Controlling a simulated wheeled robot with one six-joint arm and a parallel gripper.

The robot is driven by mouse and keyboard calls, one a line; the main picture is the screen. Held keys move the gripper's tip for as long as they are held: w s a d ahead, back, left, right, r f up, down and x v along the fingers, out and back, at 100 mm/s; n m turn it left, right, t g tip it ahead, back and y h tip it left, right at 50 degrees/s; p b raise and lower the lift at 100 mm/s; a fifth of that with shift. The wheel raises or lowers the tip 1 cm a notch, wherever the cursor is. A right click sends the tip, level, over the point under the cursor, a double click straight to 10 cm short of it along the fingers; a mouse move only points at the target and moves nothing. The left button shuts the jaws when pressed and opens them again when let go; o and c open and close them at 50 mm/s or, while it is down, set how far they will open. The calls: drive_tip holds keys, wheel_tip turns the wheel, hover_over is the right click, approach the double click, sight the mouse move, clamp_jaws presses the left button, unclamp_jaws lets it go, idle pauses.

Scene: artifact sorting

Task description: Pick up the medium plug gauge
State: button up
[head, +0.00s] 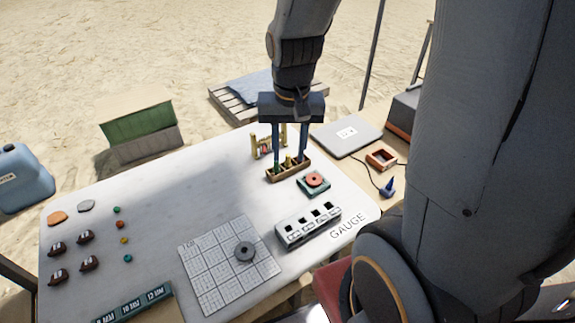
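A small wooden holder (289,174) near the back edge of the table carries brass plug gauges (289,161). They are small and partly hidden by the fingers, so I cannot tell their sizes apart. My gripper (289,158) points down over this holder. Its two dark blue fingers are spread wide, with a brass gauge showing in the gap between them. The fingertips are low, at about the height of the gauges, and I see no contact with the middle one.
A brass frame (266,146) with coloured pieces stands close left of the holder. A green block with a red disc (314,181) and a grey slotted block (308,227) sit in front. A grid sheet (210,272) bears a dark ring (244,251). The table's middle-left is clear.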

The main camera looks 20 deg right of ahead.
sight(288, 155)
drive_tip(key=w+d+f+m+b, duration=0.1)
drive_tip(key=w+d+f+m, duration=0.1)
drive_tip(key=w+m, duration=0.2)
drive_tip(key=w+d+f+m+b, duration=0.1)
drive_tip(key=w+f+m+b, duration=0.1)
drive_tip(key=w, duration=0.3)
drive_tip(key=w+d+f+m+g+b, duration=0.1)
drive_tip(key=w+d+f+m, duration=0.1)
drive_tip(key=w+f+m, duration=0.2)
drive_tip(key=shift+w+d+f+m+b, duration=0.15)
drive_tip(key=shift+w+d+m+b, duration=0.2)
drive_tip(key=shift+m, duration=0.45)
drive_tip(key=shift+a+f+p, duration=0.1)
drive_tip(key=shift+f+p, duration=0.75)
drive_tip(key=shift+f, duration=2.9)
clamp_jaws()
